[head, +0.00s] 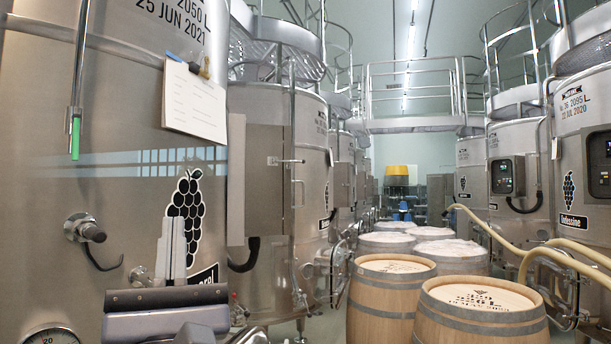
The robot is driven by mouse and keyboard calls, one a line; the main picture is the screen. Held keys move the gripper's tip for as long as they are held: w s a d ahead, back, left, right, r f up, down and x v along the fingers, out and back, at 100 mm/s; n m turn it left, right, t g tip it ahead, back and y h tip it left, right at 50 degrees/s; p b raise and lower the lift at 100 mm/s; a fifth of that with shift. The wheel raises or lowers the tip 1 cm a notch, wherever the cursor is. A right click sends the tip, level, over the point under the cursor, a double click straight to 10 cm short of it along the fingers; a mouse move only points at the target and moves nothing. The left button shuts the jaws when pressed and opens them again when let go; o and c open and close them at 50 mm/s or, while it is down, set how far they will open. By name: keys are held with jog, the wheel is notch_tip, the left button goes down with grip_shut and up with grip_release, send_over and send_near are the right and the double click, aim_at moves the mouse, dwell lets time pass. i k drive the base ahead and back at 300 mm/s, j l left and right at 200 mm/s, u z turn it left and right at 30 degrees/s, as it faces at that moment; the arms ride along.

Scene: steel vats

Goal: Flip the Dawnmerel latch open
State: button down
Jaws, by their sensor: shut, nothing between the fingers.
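The large steel vat (130,120) at the left has a black grape emblem and a name label (207,275), partly hidden by my gripper; only the ending "erel" reads. My gripper (172,236) is shut and empty, its pale fingers pointing up in front of the grape emblem. I cannot tell whether it touches the vat. A round metal fitting with a dark curved hook (100,250) sits on the vat wall left of my gripper. I cannot make out for sure which part is the latch, or its position.
A clipboard (195,102) hangs on the near vat, and a dial gauge (52,336) shows at lower left. Wooden barrels (385,310) stand right of centre. More vats line both sides, with a pale hose (490,235) at the right.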

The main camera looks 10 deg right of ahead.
aim_at(274, 160)
jog(key=i+l, duration=0.2)
jog(key=i, duration=0.3)
jog(key=i+l, duration=0.25)
jog(key=i, duration=0.25)
jog(key=i+l, duration=0.2)
jog(key=i, duration=0.3)
jog(key=i+l, duration=0.25)
jog(key=i, duration=0.25)
jog(key=i+l, duration=0.2)
jog(key=i, duration=0.3)
